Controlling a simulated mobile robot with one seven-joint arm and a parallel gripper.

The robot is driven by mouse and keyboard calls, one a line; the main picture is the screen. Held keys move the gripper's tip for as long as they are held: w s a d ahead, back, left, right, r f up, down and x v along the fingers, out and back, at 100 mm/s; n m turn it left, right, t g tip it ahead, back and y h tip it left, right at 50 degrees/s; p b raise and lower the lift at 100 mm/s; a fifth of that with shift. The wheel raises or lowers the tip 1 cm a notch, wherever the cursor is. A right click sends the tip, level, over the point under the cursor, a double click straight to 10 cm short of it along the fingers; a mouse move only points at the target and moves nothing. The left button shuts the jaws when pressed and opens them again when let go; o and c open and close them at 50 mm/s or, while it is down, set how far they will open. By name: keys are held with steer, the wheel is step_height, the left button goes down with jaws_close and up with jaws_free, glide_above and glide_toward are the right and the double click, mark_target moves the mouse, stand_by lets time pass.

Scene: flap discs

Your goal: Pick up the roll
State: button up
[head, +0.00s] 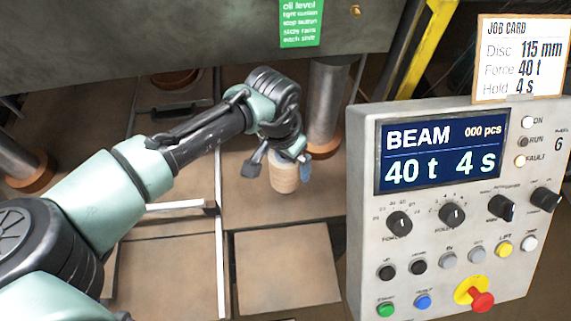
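The roll is a short, pale tan cylinder (284,180) with faint bands, in the middle of the head view. It stands upright on the brown press bed. My gripper (278,170) is at the roll, coming down from above. Its dark left finger is apart from the roll, with a gap between them. Its bluish right finger is close at the roll's right side; I cannot tell whether it touches. The fingers are spread, so the gripper looks open around the roll. The roll's top edge is partly hidden by the gripper.
A grey control panel (455,240) stands at the right, its screen (441,151) reading BEAM, 40 t, 4 s. A job card (522,58) sits above it. A metal column (326,105) rises just behind the gripper. A bare brown plate (287,268) lies in front.

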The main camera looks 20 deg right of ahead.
jaws_close()
steer(key=shift+r, duration=0.1)
stand_by(0.3)
